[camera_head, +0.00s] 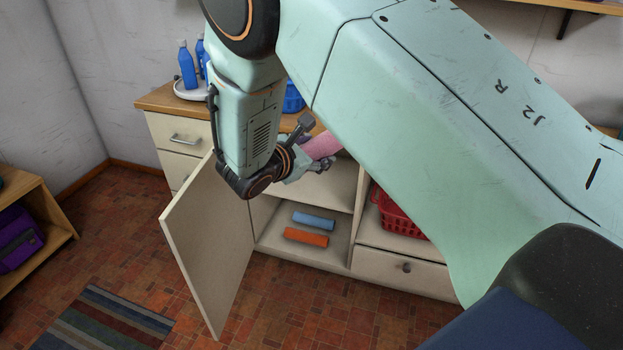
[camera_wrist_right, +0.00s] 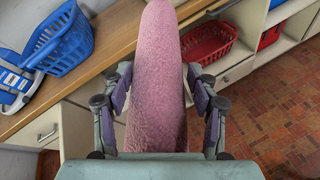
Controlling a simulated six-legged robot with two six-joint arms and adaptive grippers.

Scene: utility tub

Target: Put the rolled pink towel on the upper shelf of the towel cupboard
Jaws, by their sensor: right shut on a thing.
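The rolled pink towel (camera_head: 322,146) shows in the head view in front of the cupboard, partly hidden by my right arm. In the right wrist view the pink towel (camera_wrist_right: 158,80) stands lengthwise between the fingers. My right gripper (camera_head: 295,160) is shut on it; its fingers also show in the right wrist view (camera_wrist_right: 158,100). The towel cupboard has its door (camera_head: 212,245) swung open. Its upper shelf (camera_head: 330,188) is partly hidden by my arm. A blue rolled towel (camera_head: 314,221) and an orange one (camera_head: 306,237) lie on the lower level. My left gripper is not in view.
A red basket (camera_head: 398,215) sits in the compartment right of the cupboard. A blue basket (camera_wrist_right: 62,38) and blue bottles (camera_head: 187,65) stand on the wooden counter (camera_head: 160,98). The open door stands out into the room left of the cupboard. A striped mat (camera_head: 95,318) lies on the floor.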

